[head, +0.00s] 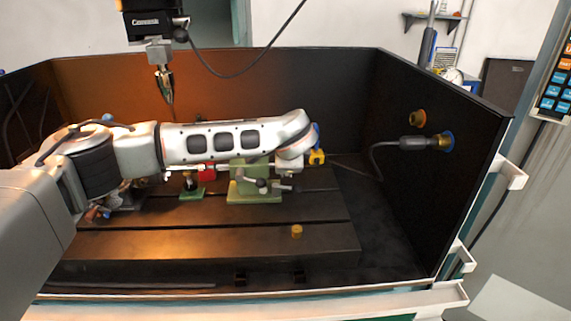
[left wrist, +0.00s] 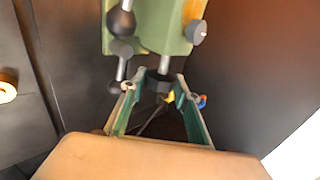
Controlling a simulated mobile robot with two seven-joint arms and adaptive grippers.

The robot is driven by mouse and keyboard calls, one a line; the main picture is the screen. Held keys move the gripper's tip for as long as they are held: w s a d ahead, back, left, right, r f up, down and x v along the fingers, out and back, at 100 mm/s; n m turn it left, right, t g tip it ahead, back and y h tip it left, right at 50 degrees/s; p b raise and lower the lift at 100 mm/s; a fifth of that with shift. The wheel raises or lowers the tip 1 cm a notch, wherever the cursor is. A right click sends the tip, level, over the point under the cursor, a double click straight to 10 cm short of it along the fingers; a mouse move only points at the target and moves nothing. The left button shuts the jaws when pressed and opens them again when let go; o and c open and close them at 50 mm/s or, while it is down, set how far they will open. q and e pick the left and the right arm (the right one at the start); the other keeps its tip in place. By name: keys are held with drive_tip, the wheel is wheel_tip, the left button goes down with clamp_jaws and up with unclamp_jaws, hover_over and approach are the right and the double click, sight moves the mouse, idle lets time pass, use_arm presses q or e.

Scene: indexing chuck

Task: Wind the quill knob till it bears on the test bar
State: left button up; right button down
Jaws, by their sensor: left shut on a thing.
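The green tailstock (head: 252,188) stands on the slotted table, with a black ball lever on its front; it also shows in the left wrist view (left wrist: 155,25). The dark quill knob (left wrist: 159,82) sits at the end of a short metal shaft from the tailstock. My left gripper (left wrist: 160,86) is shut on this knob, one finger on each side. In the head view my arm reaches across above the table and its wrist hides the fingers. A thin metal test bar (head: 223,166) shows partly under the arm; its contact with the quill is hidden.
A red block (head: 207,174) and a small green stand (head: 191,193) are left of the tailstock. A brass cylinder (head: 297,231) stands on the front of the table (head: 220,245). A pointed spindle tool (head: 166,88) hangs just above my arm. A dark enclosure surrounds the table.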

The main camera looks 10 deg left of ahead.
use_arm(q)
drive_tip(key=shift+w+r+g+h, duration=0.1)
drive_tip(key=shift+w+g+h, duration=0.1)
drive_tip(key=shift+g, duration=0.8)
drive_tip(key=shift+w+r+g+h, duration=0.1)
drive_tip(key=shift+g+h, duration=0.1)
drive_tip(key=shift+g, duration=1.4)
drive_tip(key=shift+w+g+h+b, duration=0.1)
drive_tip(key=shift+g+h+b, duration=0.2)
drive_tip(key=shift+g+b, duration=0.15)
drive_tip(key=shift+r+g+b, duration=0.1)
drive_tip(key=shift+g+b, duration=0.2)
drive_tip(key=shift+g, duration=0.05)
drive_tip(key=o, duration=1.1)
